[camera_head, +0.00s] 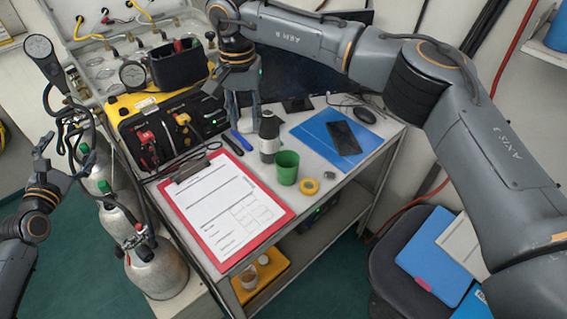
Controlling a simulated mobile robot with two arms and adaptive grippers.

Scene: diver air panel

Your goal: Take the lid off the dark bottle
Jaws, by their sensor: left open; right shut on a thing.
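My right gripper (245,117) points down just left of and behind the bottle. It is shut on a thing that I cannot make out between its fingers. I cannot tell whether it touches the bottle. My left gripper (42,152) is open at the far left, away from the cart and near the gas cylinders.
A green cup (287,167), yellow tape roll (309,187), red clipboard (266,216) and blue mat (311,132) with a phone (343,138) crowd the cart top. A yellow-black panel (128,106) stands behind left. Gas cylinders (157,269) stand left of the cart.

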